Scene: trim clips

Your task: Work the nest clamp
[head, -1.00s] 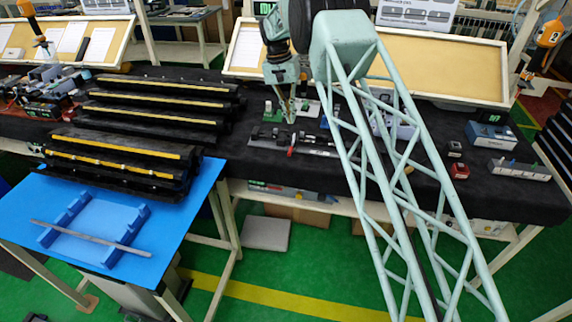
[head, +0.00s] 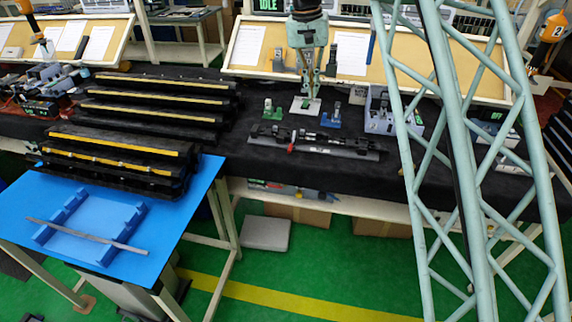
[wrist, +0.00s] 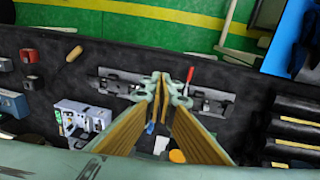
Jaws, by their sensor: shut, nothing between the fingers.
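The nest fixture (head: 340,148) is a long dark plate with black blocks, lying on the black-covered bench. A small red-tipped clamp lever (head: 291,148) stands at its left part. In the wrist view the fixture (wrist: 118,84) lies beyond my fingertips, with the red lever (wrist: 190,74) just right of them. My gripper (head: 310,97) is shut and empty, pointing down behind the fixture, over or near a small white-based device (head: 298,107). My gripper also shows in the wrist view (wrist: 160,78). Whether the fingertips touch anything I cannot tell.
A green-based device (head: 272,112) and a blue-based one (head: 331,120) flank the white one. A grey-blue control box (head: 380,122) stands right of them. Black racks with yellow strips (head: 155,100) fill the left. A blue table (head: 195,200) stands at front left.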

